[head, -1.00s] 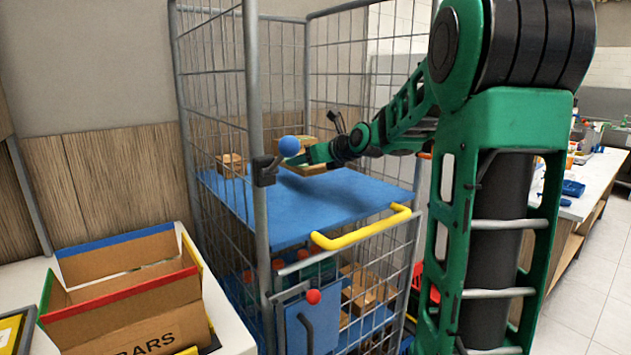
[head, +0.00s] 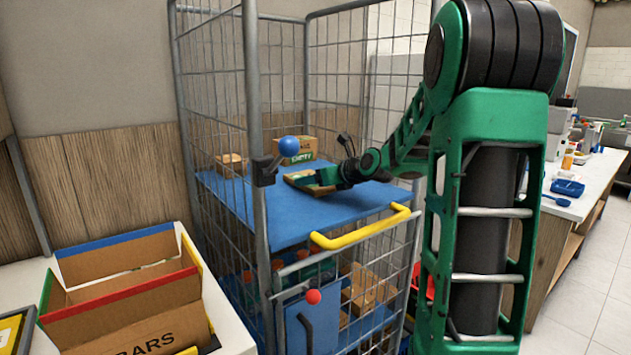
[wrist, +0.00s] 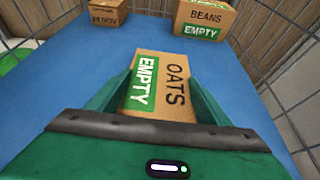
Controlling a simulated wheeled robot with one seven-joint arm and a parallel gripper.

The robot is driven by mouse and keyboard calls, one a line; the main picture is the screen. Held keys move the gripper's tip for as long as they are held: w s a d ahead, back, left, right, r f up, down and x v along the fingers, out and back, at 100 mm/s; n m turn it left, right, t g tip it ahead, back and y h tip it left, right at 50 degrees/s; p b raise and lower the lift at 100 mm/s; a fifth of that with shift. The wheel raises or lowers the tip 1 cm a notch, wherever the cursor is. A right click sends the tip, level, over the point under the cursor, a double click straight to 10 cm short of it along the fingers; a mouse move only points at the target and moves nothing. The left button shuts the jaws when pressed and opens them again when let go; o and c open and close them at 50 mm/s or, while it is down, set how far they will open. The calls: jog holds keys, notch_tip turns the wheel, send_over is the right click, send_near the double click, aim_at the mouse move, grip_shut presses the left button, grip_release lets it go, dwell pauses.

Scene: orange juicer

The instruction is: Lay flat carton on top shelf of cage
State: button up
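A flat brown carton (wrist: 160,85) marked OATS and EMPTY lies between the two green fingers of my gripper (wrist: 159,90) in the wrist view. The fingers sit close against its sides. In the head view the carton (head: 308,183) is low over the blue top shelf (head: 270,218) of the wire cage (head: 262,130), with my gripper (head: 325,178) at its right end. It looks flat, at or very near the shelf surface; its underside is hidden, so I cannot tell whether it touches.
A blue ball (head: 289,146), a yellow handle (head: 362,228) and a grey post are at the cage front. The shelf's front part is clear.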

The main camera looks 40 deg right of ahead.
jog(key=shift+o, duration=0.9)
jog(key=v, duration=1.2)
jog(key=shift+r, duration=0.1)
